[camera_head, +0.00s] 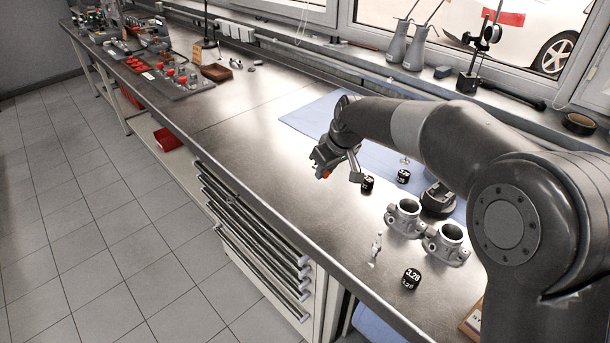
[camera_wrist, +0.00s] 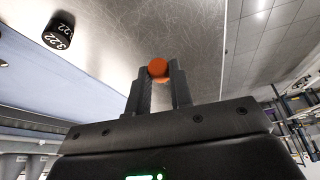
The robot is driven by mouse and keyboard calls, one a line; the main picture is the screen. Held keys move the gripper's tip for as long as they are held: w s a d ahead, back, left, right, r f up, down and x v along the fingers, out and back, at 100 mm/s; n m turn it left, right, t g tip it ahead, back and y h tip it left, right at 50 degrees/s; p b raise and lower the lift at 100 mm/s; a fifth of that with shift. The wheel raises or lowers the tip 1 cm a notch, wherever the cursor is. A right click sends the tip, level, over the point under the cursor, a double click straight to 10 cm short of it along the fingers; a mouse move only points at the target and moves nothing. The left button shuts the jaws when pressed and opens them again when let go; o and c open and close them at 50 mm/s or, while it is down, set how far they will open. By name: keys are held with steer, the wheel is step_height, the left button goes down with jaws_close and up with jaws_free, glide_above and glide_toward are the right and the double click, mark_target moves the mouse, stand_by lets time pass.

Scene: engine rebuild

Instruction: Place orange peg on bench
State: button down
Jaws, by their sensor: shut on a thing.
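My gripper (camera_head: 322,172) is shut on the orange peg (camera_wrist: 157,68). In the wrist view the peg shows as a round orange end between the two fingertips (camera_wrist: 159,80). In the head view only a small orange spot of the peg (camera_head: 327,174) shows below the fingers. The gripper is over the metal bench (camera_head: 240,129), near its front edge, left of the black marked cylinders. I cannot tell whether the peg touches the bench top.
A black cylinder (camera_head: 367,184) stands close right of the gripper; the wrist view shows one marked 3.22 (camera_wrist: 59,30). Two grey metal housings (camera_head: 404,217), a small silver part (camera_head: 376,249) and a black 3.28 cylinder (camera_head: 411,279) stand nearer. A blue mat (camera_head: 312,117) lies behind.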

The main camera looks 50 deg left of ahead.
steer(key=m, duration=0.1)
steer(key=m+h, duration=0.1)
steer(key=r+m+h, duration=0.1)
steer(key=shift+s+a+m+t, duration=0.1)
steer(key=shift+a+m+t, duration=0.2)
steer(key=shift+a+m, duration=0.1)
steer(key=s+a+m+g+y, duration=0.2)
steer(key=a+m+y, duration=0.3)
steer(key=m, duration=0.9)
steer(key=s+a+m+g+y, duration=0.1)
steer(key=a+m+g+y, duration=0.15)
steer(key=a+m, duration=0.85)
steer(key=shift+d+f+m+t+y, duration=0.15)
steer(key=shift+d+f+m, duration=0.35)
steer(key=shift+f, duration=0.6)
steer(key=shift+d+f+m+y, duration=0.15)
steer(key=shift+d+f+m, duration=0.3)
steer(key=shift+f, duration=0.65)
steer(key=shift+d+f+m+t+y, duration=0.15)
steer(key=shift+d+f+m, duration=0.3)
steer(key=shift+f, duration=0.65)
steer(key=shift+d+f, duration=0.1)
steer(key=shift+f, duration=0.45)
